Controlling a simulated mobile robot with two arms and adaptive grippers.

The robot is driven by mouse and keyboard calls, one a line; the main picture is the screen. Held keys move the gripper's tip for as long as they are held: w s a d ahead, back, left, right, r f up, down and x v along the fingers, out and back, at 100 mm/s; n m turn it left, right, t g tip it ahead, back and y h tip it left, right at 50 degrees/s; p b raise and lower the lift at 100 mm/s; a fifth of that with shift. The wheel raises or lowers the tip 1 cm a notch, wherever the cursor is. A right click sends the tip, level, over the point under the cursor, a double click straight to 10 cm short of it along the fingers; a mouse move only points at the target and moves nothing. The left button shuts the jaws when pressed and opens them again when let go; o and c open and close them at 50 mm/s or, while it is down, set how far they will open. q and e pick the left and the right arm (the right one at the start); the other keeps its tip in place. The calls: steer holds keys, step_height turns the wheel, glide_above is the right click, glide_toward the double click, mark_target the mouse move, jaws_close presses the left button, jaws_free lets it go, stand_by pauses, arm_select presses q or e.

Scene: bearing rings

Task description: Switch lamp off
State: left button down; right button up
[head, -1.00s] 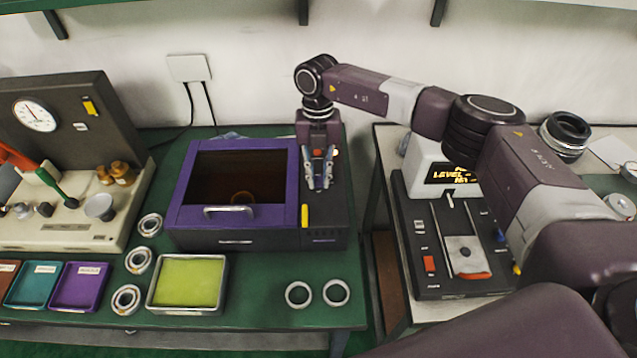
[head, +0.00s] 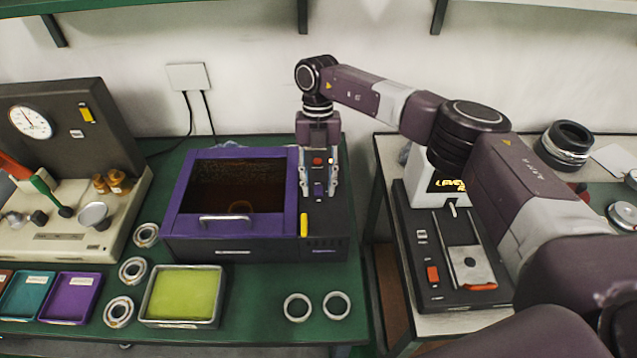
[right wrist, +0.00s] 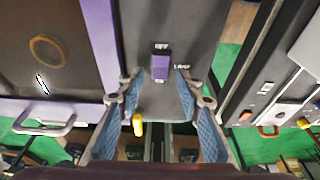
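The purple box (head: 174,205) stands on the green table, with a dark control panel on its right side. A purple rocker switch (right wrist: 160,67) sits on that panel, with the words OFF and LAMP beside it; it also shows small in the head view (head: 319,189). My right gripper (head: 319,194) points down over the panel. Its fingers are spread and empty, one on each side of the switch. In the right wrist view the gripper (right wrist: 158,84) shows the switch between its fingertips; contact cannot be told. My left gripper is out of view.
A red button (head: 318,160) and a yellow lever (head: 304,225) are on the panel. The box has a front handle (head: 225,219) and a ring (head: 240,206) inside. Several bearing rings and a yellow-green tray (head: 148,311) lie in front. A gap separates the right-hand table.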

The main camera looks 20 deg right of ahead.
mark_target(318, 186)
steer(key=shift+w+r, duration=0.1)
steer(key=shift+r, duration=0.15)
steer(key=v, duration=0.7)
stand_by(0.3)
